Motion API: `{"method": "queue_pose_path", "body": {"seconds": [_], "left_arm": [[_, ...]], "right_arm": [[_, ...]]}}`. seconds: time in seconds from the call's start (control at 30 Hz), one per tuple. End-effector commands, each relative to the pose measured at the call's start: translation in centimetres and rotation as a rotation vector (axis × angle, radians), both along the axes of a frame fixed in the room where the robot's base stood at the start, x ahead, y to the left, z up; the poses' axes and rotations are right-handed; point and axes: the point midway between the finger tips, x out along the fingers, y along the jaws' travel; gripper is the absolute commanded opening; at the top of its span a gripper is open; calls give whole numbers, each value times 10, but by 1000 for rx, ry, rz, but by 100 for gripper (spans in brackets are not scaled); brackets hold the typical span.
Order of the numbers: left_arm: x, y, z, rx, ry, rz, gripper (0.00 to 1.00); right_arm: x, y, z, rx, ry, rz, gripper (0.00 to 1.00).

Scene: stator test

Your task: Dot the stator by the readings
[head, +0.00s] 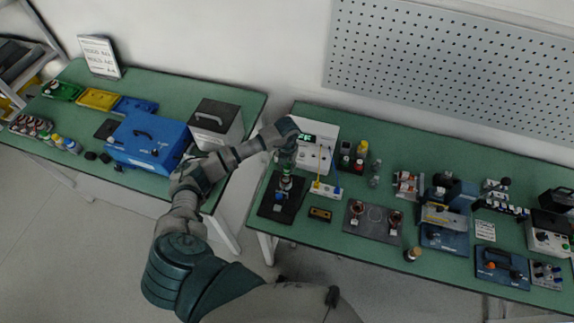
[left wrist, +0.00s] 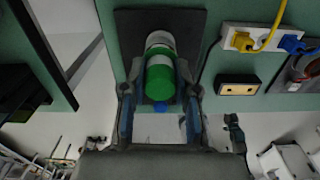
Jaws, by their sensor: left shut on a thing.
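My left gripper (head: 285,180) is shut on a green-capped bottle (left wrist: 160,78) with a white body. In the left wrist view the bottle is between the two fingers (left wrist: 160,105), above a black mat (left wrist: 188,22). In the head view the gripper covers part of that mat (head: 267,209), at the left end of the right table, and a small blue part shows below it. I cannot tell whether the bottle touches the mat. A dark plate (head: 375,232) holds copper-coloured ring parts (head: 395,218); I cannot tell which part is the stator. My right gripper is not in view.
A meter with a lit green display (head: 308,138) stands behind the gripper. A white strip (head: 325,190) carries yellow and blue plugs. A blue case (head: 148,143), coloured trays (head: 98,99) and several small bottles (head: 32,127) are on the left table. A gap separates the tables.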

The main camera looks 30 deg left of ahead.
Motion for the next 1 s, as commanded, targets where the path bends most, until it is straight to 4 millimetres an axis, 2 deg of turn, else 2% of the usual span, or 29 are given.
{"method": "queue_pose_path", "body": {"seconds": [0.17, 0.37, 1.0], "left_arm": [[0, 0, -3, 0, 0, 0, 0], [0, 0, 3, 0, 1, 0, 0], [0, 0, 58, 1, 0, 0, 0]], "right_arm": [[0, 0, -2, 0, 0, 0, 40], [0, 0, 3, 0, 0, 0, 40], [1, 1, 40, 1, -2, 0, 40]]}}
